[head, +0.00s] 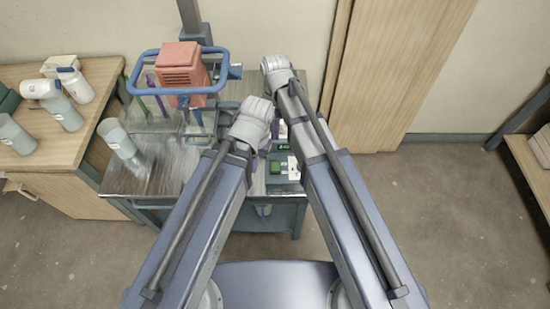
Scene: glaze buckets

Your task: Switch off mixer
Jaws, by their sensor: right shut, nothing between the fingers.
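The mixer (181,66) has a salmon-coloured motor block inside a blue ring handle. It stands on a column at the back of the metal-topped table. A dark control box (283,158) with a small green display and a green button sits at the table's right side, partly hidden by my arms. My right gripper (276,129) shows only as a small part between my two arms, above the box; it is shut and empty. Whether it touches the box cannot be seen. My left gripper is nearly all hidden below my left arm.
Clear holders with green and purple sticks stand below the mixer. A wooden bench (50,160) at left carries several bottles and cups. A wooden cabinet (390,70) stands behind right.

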